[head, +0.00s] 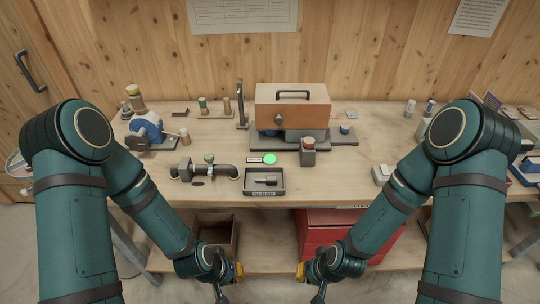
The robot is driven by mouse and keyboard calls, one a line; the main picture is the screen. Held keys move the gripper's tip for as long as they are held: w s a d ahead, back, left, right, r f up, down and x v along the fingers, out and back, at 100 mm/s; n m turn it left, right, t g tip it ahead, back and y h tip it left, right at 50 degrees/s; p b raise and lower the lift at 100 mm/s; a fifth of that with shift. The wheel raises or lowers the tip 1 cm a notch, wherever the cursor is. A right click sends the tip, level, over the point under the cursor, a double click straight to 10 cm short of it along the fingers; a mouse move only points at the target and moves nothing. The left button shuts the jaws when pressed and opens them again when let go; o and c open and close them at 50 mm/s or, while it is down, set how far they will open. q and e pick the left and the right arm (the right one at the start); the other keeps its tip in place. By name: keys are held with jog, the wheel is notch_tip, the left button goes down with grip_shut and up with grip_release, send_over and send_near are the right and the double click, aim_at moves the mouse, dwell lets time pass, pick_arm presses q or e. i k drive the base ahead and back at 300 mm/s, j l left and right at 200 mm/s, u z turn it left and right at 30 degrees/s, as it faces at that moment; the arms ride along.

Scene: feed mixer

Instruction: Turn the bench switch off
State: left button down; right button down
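A small grey box with a reddish top (308,151) stands on the bench (340,185), right of centre; it looks like the bench switch, though its lever or button position is too small to read. A bright green round light (270,158) glows beside a small label plate (254,160) just left of it. My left gripper (236,275) hangs low in front of the bench edge, below the tabletop. My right gripper (303,273) hangs beside it, a little to the right. Both are apart from the switch, and their finger opening is unclear.
A machine with a brown handled cover (292,104) stands behind the switch. A black tray (264,182) holding a small part lies at the front edge. A pipe fitting (205,171) lies left of it. Red drawers (325,228) sit below. Bench right of the switch is mostly clear.

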aim_at(385, 170)
jog(key=k+l+z, duration=0.1)
jog(key=z, duration=0.9)
